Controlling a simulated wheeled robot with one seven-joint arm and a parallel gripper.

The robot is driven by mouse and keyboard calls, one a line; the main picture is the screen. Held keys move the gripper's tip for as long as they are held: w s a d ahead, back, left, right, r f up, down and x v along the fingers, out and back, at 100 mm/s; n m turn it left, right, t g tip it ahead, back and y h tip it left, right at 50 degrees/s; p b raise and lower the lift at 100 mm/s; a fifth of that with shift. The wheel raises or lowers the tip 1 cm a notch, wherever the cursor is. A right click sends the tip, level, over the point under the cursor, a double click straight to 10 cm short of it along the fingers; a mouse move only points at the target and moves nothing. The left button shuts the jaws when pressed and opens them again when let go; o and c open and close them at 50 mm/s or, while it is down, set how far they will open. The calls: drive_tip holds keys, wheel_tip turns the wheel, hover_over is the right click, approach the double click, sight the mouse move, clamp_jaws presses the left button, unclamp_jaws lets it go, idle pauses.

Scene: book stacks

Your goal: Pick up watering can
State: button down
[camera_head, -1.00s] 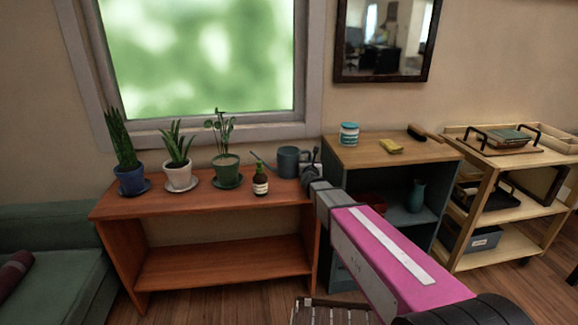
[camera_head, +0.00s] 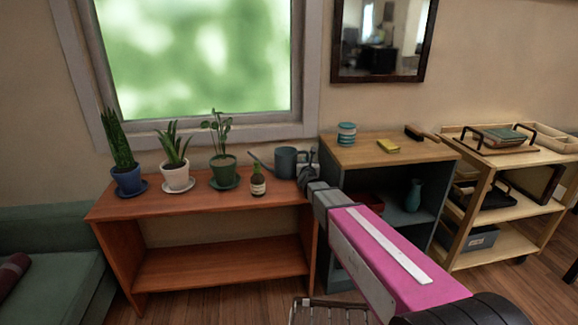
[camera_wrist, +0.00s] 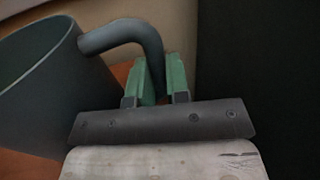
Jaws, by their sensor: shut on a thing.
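The watering can (camera_head: 285,162) is dark blue-grey and stands upright at the right end of the orange-brown wooden shelf unit (camera_head: 140,208), with its spout toward the left. Its body (camera_wrist: 40,85) and curved handle (camera_wrist: 120,34) fill the left of the wrist view. My gripper (camera_wrist: 158,82) is shut on the handle, with one green fingertip on each side of it. In the head view my gripper (camera_head: 306,170) is at the can's right side, small and partly merged with the handle. The can's base contact is hard to tell.
Three potted plants (camera_head: 223,172) stand further left. A second shelf unit (camera_head: 375,152) is close on the right, holding a striped jar (camera_head: 346,134), a yellow sponge (camera_head: 388,146) and a brush (camera_head: 415,133).

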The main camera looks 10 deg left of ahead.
drive_tip(key=shift+r, duration=0.2)
drive_tip(key=shift+r, duration=4.45)
drive_tip(key=s+f, duration=0.1)
drive_tip(key=f, duration=0.1)
drive_tip(key=s+a+f, duration=0.1)
drive_tip(key=s+f, duration=0.1)
drive_tip(key=f, duration=0.1)
drive_tip(key=s+f, duration=0.2)
drive_tip(key=shift+a+f, duration=0.2)
drive_tip(key=shift+a, duration=0.1)
drive_tip(key=r+n, duration=0.1)
drive_tip(key=a+r+n, duration=0.1)
drive_tip(key=r, duration=0.1)
drive_tip(key=shift+s+r, duration=0.1)
drive_tip(key=shift+r, duration=0.2)
drive_tip(key=shift+n+t, duration=0.4)
drive_tip(key=shift+n, duration=0.5)
drive_tip(key=shift+s+a+r+p, duration=0.1)
drive_tip(key=shift+a+r, duration=0.15)
drive_tip(key=shift+r, duration=0.45)
drive_tip(key=shift+s+a+r+p, duration=0.1)
drive_tip(key=shift+a+r, duration=0.2)
drive_tip(key=shift+r, duration=0.45)
drive_tip(key=shift+s+a+r+p, duration=0.1)
drive_tip(key=shift+a+r, duration=0.15)
drive_tip(key=shift+r, duration=0.45)
